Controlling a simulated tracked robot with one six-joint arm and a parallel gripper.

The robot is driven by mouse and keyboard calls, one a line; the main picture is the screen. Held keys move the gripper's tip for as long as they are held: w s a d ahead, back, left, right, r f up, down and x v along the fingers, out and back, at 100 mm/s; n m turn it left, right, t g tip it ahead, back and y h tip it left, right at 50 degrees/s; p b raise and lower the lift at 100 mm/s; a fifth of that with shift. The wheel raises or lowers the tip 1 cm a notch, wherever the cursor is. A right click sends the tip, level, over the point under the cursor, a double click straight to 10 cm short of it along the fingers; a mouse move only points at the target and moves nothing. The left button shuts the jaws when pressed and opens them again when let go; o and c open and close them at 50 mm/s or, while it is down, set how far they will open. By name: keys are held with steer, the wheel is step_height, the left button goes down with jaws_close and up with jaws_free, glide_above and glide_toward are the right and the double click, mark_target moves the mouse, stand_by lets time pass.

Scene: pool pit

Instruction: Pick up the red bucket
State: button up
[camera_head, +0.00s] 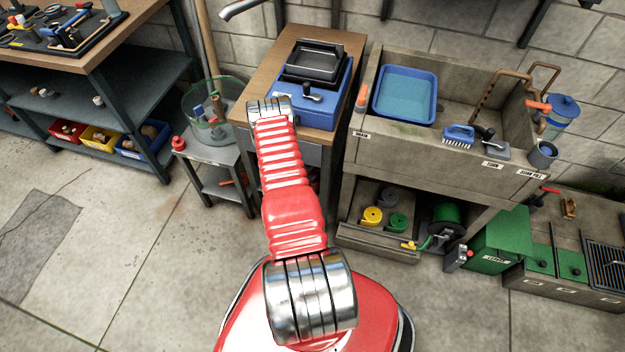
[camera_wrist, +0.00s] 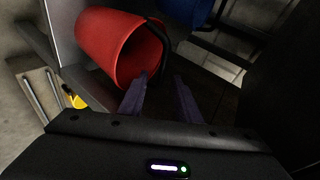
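The red bucket (camera_wrist: 108,42) shows in the wrist view, left of centre at the top. It looks tilted in the picture, with its open mouth toward the lower right and a dark handle along its right rim. My gripper (camera_wrist: 160,79) is open, its two fingers apart with nothing seen clasped between them. The left fingertip is close to the bucket's lower rim; I cannot tell if it touches. The right finger is apart from the bucket. In the head view I find neither the bucket nor my gripper; my red arm reaches to the wooden-topped stand.
In the wrist view a blue object (camera_wrist: 190,10) is beyond the bucket and a yellow item (camera_wrist: 76,99) lies below left. In the head view, the wooden-topped stand (camera_head: 340,45) and a concrete sink (camera_head: 375,140) stand close around the arm. Open floor (camera_head: 140,265) lies left.

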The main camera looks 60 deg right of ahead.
steer(key=shift+x, duration=1.45)
steer(key=shift+c, duration=0.5)
jaws_close()
